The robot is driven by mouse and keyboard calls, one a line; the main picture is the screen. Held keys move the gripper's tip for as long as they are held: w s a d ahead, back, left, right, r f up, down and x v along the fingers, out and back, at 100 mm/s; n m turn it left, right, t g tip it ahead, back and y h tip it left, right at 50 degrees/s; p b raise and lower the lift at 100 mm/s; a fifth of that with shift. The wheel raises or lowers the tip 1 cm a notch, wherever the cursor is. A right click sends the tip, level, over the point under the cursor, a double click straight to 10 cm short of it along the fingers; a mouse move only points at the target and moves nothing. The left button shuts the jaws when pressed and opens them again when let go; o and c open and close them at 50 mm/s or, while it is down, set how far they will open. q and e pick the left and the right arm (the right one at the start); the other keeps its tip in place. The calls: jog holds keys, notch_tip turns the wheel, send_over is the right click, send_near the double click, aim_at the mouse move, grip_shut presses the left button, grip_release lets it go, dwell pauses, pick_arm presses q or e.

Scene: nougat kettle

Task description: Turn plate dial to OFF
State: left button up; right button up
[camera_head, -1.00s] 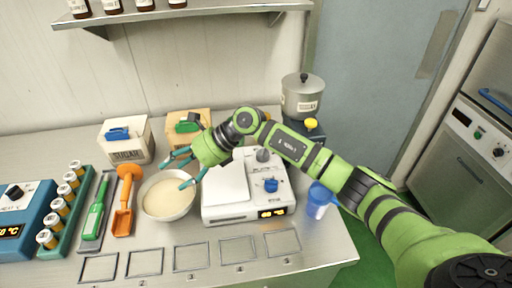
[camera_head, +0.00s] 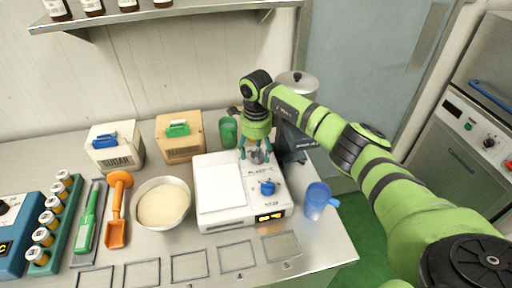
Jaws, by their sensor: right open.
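The white hot-plate unit (camera_head: 222,185) stands on the bench with a flat white top on its left and two dials on its right. The grey dial (camera_head: 257,157) is at the back, above lettering that seems to read "PLATE". The blue dial (camera_head: 267,187) is nearer the front, above an amber display (camera_head: 270,217). My right gripper (camera_head: 256,154) points down with its teal fingers open, one on each side of the grey dial. I cannot tell whether they touch it. The dial's pointer direction is unclear. My left gripper is out of view.
A bowl of pale powder (camera_head: 163,205) stands left of the unit, and a blue cup (camera_head: 317,202) to its right. A green cup (camera_head: 228,131) and a grey kettle (camera_head: 297,85) are behind. Square outlines (camera_head: 238,257) mark the clear front.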

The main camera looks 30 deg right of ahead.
jog(key=shift+f, duration=0.35)
jog(key=c, duration=1.1)
